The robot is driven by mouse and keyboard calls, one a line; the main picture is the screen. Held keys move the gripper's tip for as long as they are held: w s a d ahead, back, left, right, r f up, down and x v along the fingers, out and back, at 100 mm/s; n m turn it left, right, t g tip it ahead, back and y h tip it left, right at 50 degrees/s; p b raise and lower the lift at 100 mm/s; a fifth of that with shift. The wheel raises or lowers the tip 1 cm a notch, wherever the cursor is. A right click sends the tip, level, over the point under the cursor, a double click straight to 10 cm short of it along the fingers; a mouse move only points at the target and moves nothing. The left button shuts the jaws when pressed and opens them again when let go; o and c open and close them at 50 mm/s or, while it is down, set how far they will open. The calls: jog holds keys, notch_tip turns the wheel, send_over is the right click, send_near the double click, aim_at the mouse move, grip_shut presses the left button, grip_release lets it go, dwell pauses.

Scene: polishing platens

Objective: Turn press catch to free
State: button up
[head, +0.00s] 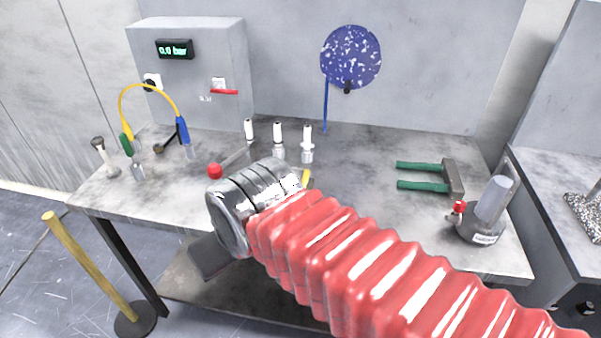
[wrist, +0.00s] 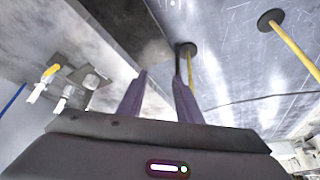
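No part is clearly marked as the press catch. A red lever (head: 223,91) lies level on the grey wall box, beside a small partly legible mark. A red knob (head: 215,170) on a grey bar lies on the bench (head: 150,200), left of my metal wrist. Another red knob (head: 459,206) is on the tilted grey cylinder unit (head: 490,210) at right. In the wrist view, the two purple-grey fingers of my gripper (wrist: 160,82) are apart with nothing between them, near the bench's edge. In the head view my arm hides most of the gripper.
Several white-tipped fittings (head: 278,140) stand behind my wrist. A yellow hose (head: 148,86) arches at left. A green-handled tool (head: 430,175) lies at right. A yellow post (head: 90,265) stands in front. A blue speckled disc (head: 350,57) hangs behind.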

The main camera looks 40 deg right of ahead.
notch_tip(320, 180, up, 4)
jog(key=f+m+g+y, duration=0.1)
jog(key=m+g, duration=0.3)
jog(key=m, duration=0.7)
send_over(304, 181)
jog(key=s+d, duration=0.2)
jog(key=s, duration=0.1)
jog(key=shift+w+r, duration=0.25)
jog(key=shift+f, duration=0.1)
jog(key=f, duration=0.4)
jog(key=w+a+f, duration=0.1)
jog(key=f, duration=0.4)
jog(key=w+f, duration=0.1)
jog(key=f, duration=0.3)
jog(key=shift+w+a+f, duration=0.1)
jog(key=shift+a+f, duration=0.1)
jog(key=shift+a, duration=0.15)
jog(key=shift+c, duration=0.6)
